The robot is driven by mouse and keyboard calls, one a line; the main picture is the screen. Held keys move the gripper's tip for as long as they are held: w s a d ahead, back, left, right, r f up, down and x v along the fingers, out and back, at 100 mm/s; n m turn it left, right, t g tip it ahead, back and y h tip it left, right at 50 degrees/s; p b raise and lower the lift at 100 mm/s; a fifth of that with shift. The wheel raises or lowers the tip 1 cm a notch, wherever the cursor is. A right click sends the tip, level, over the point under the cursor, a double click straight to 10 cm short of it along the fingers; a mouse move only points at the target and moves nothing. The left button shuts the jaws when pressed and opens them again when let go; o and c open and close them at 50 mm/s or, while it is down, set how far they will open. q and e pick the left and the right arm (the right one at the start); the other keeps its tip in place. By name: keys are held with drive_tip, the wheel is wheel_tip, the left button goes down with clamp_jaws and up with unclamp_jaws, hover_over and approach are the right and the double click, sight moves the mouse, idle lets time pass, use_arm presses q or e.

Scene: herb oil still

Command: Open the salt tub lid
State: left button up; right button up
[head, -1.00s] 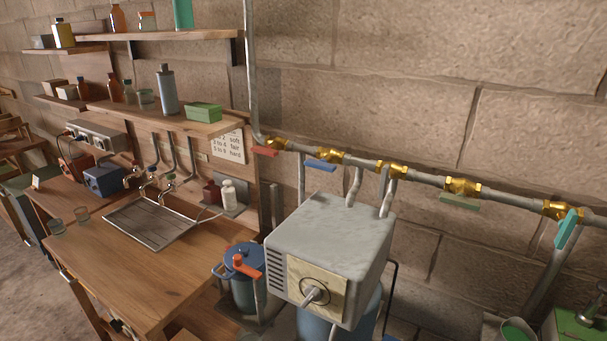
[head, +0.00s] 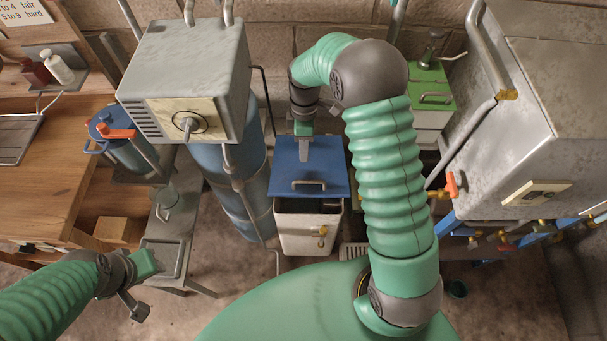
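A pale tub (head: 298,237) with a blue lid (head: 330,174) stands in the middle of the head view. The lid has a grey bar handle at its front. A dark gap shows between the lid's front edge and the tub rim. I cannot read which tub holds salt; another tub with a green lid (head: 421,93) stands behind to the right. My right gripper (head: 303,152) points down over the rear part of the blue lid, behind the handle. I cannot tell whether it touches. My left gripper (head: 140,288) is at lower left, apart from the tubs, with nothing visible in it.
A grey box (head: 190,65) above a blue drum (head: 232,180) stands left of the blue-lidded tub. A large metal cabinet (head: 540,110) with valves and pipes is at right. A wooden counter (head: 60,170) is at left. Some floor shows in front.

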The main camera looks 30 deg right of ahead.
hover_over(303, 185)
wheel_tip(303, 185, down, 13)
drive_tip(key=shift+s+f+p, duration=0.15)
drive_tip(key=shift+p, duration=0.25)
drive_tip(key=shift+c, duration=0.3)
clamp_jaws()
idle(0.7)
